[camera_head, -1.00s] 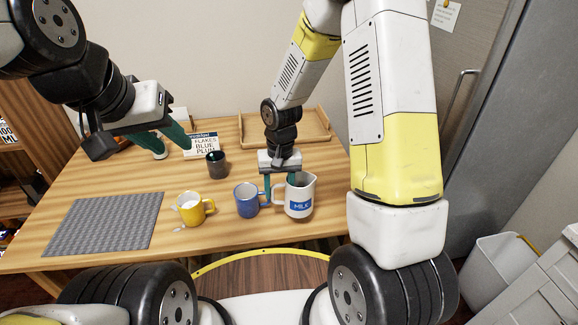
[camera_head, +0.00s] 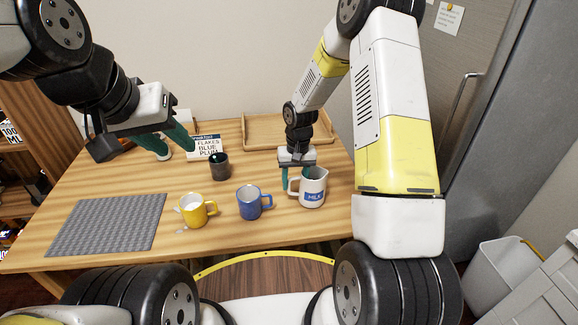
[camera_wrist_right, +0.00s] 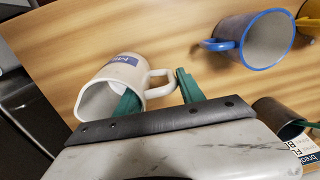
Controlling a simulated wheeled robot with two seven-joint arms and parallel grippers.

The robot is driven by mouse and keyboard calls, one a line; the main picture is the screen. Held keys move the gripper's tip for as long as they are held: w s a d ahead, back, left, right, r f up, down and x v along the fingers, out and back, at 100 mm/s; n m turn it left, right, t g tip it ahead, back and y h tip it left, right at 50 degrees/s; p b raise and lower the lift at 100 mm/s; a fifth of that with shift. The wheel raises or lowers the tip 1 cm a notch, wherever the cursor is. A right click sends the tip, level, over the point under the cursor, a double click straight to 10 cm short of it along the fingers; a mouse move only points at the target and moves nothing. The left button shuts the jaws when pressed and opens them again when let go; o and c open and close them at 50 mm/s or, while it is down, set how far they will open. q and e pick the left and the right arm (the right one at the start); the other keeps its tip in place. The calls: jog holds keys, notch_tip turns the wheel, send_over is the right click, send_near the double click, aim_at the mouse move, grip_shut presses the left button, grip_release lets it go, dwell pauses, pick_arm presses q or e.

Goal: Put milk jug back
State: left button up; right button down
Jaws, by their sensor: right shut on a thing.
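The milk jug (camera_head: 314,189) is white with a blue milk label and stands upright near the table's right edge. It also shows in the right wrist view (camera_wrist_right: 104,88). My right gripper (camera_head: 295,177) is shut on the jug on its handle side. In the wrist view one green finger reaches inside the rim and the other is outside by the handle. I cannot tell whether the jug's base touches the table. My left gripper (camera_head: 166,140) hangs over the back left of the table, fingers apart and empty.
On the table (camera_head: 120,180) are a blue mug (camera_head: 249,204), a yellow mug (camera_head: 193,212), a dark cup (camera_head: 219,167), a white box with text (camera_head: 206,147) and a grey mat (camera_head: 105,225). A wooden tray (camera_head: 262,143) lies at the back right. A fridge stands right.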

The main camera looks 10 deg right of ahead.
jog(key=c, duration=0.7)
grip_release()
jog(key=shift+f, duration=0.1)
jog(key=r, duration=1.2)
jog(key=shift+d, duration=0.3)
jog(key=s+d+r+t, duration=0.2)
jog(key=s+r, duration=0.2)
jog(key=r, duration=0.6)
jog(key=s+r+t, duration=0.2)
jog(key=s+r, duration=0.3)
jog(key=s, duration=0.5)
jog(key=s+d+r+t+y, duration=0.1)
jog(key=s+r+t, duration=0.1)
jog(key=s+r, duration=0.4)
jog(key=s, duration=0.4)
jog(key=shift+y, duration=0.3)
